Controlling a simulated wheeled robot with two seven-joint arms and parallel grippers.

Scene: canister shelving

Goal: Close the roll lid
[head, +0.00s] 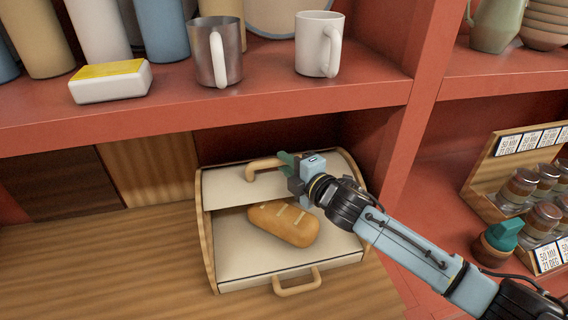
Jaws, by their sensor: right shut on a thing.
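The bread box (207,257) stands on the wooden counter under the red shelf. Its cream roll lid (226,188) is partly down, and the front of the box is open below it. A wooden handle (250,169) is on the lid. A loaf of bread (283,224) lies inside on the cream floor. My right gripper (287,165) comes in from the right and is shut on the right part of the lid handle. Its fingers hide that end of the handle. My left gripper is not in view.
A lower wooden handle (297,281) sticks out at the box front. The red shelf (300,103) above holds a metal mug (217,55), a white mug (319,45) and a butter dish (110,82). A spice rack (510,160) with jars stands right. The counter (110,265) left is clear.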

